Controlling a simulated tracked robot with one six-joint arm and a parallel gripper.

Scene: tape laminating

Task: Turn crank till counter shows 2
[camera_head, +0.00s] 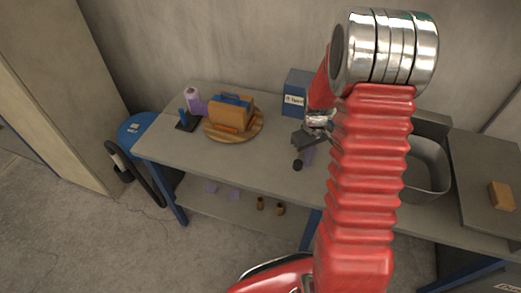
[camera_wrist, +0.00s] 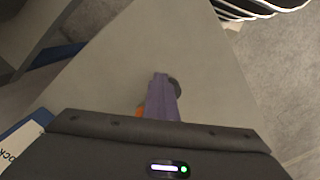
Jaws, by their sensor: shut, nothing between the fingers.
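A purple bar (camera_head: 308,155) with a dark round knob (camera_head: 298,165) shows just below my gripper (camera_head: 309,139) on the bench; it looks like the crank. In the wrist view the purple bar (camera_wrist: 163,100) juts out beyond the dark gripper body, with the dark knob (camera_wrist: 175,86) beside its end. My gripper is shut and empty, above or close to the bar; I cannot tell whether they touch. A blue box (camera_head: 297,93) with a white label stands behind the gripper. My arm hides much of the area, and I can read no counter number.
On the grey bench (camera_head: 262,170), a round wooden board (camera_head: 258,128) holds an orange-brown block with a blue handle. A purple roll (camera_head: 192,97) stands left of it. A grey basin (camera_head: 425,170) is at right. The bench's front middle is clear.

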